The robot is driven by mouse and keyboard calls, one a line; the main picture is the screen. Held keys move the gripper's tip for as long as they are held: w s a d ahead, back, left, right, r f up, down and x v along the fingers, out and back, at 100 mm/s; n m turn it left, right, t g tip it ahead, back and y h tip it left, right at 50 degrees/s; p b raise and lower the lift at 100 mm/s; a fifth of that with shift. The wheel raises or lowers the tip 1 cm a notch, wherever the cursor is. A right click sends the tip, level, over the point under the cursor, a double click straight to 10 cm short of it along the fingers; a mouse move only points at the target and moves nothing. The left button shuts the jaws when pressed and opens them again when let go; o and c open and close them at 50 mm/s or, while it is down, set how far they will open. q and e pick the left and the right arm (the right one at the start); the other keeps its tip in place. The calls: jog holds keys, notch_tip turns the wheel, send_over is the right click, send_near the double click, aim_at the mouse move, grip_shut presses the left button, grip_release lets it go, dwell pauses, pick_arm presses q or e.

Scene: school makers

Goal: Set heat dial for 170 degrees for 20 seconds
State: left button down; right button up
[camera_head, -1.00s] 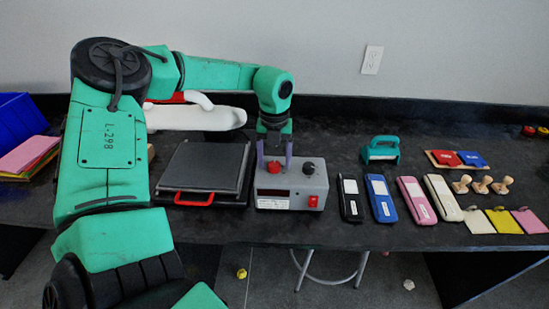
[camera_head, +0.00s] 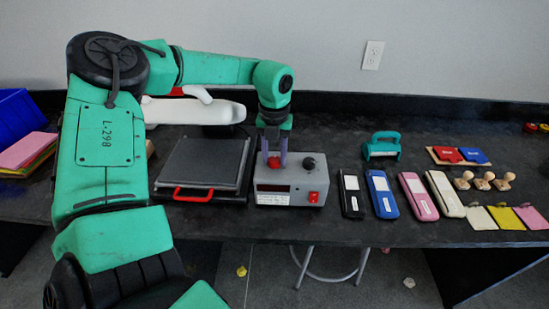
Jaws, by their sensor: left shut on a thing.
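The grey control box (camera_head: 291,186) stands on the black table, to the right of the flat heat plate (camera_head: 202,160) with its red handle. A red dial (camera_head: 273,163) is on the left of the box's top and a black dial (camera_head: 308,163) on the right. A dark display (camera_head: 273,189) and a red switch (camera_head: 313,197) are on its front. My left gripper (camera_head: 273,159) points down over the box, its purple fingers shut on the red dial. The black dial is untouched. I cannot read the display or dial marks. My right gripper is not in view.
Black, blue, pink and cream cases (camera_head: 382,194) lie right of the box. A teal-handled tool (camera_head: 381,146), wooden stamps (camera_head: 484,181) and coloured cards (camera_head: 506,217) are farther right. A white press arm (camera_head: 192,110) is behind the plate. A blue bin (camera_head: 20,118) stands far left.

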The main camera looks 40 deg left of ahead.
pick_arm(q)
jog(key=m+b, duration=0.2)
jog(key=m, duration=0.1)
jog(key=shift+f+b, duration=0.2)
jog(key=shift+b, duration=0.1)
jog(key=m+b, duration=0.1)
jog(key=m, duration=0.2)
jog(key=shift+r, duration=0.1)
jog(key=m, duration=0.2)
jog(key=shift+m+b, duration=0.35)
jog(key=shift+m, duration=0.05)
jog(key=m, duration=0.3)
jog(key=shift+r+m, duration=0.1)
jog(key=shift+m, duration=0.2)
jog(key=m, duration=0.3)
jog(key=shift+m, duration=0.3)
jog(key=m, duration=0.6)
jog(key=shift+m, duration=0.3)
jog(key=shift+c, duration=2.1)
grip_release()
